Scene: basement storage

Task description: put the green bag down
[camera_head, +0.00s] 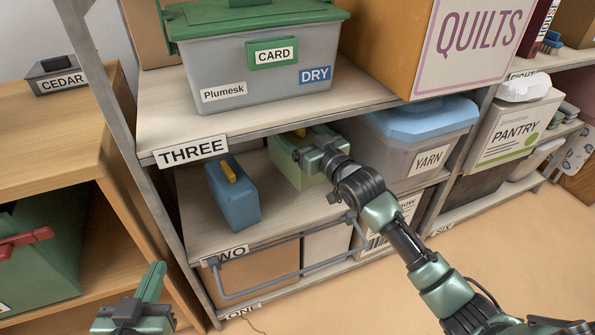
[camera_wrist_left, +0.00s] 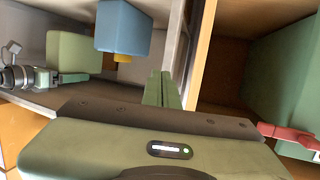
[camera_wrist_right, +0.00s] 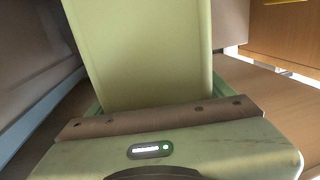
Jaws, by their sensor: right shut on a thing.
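The green bag (camera_head: 287,168) is a pale green, boxy case with a bit of yellow at its top, inside the shelf level marked TWO. My right gripper (camera_head: 310,152) is shut on it, and in the right wrist view the bag (camera_wrist_right: 140,50) fills the space between the fingers. I cannot tell whether its underside touches the shelf board. The bag also shows in the left wrist view (camera_wrist_left: 74,53), beside a blue bag (camera_wrist_left: 124,28). My left gripper (camera_head: 150,283) is shut and empty, low at the left in front of the wooden cabinet.
The blue bag (camera_head: 233,193) with a yellow handle stands left of the green one on shelf TWO (camera_head: 190,215). A grey YARN bin (camera_head: 405,155) with a blue lid stands to the right. The board marked THREE (camera_head: 250,123) is close above. A grey rail (camera_head: 285,277) crosses low in front.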

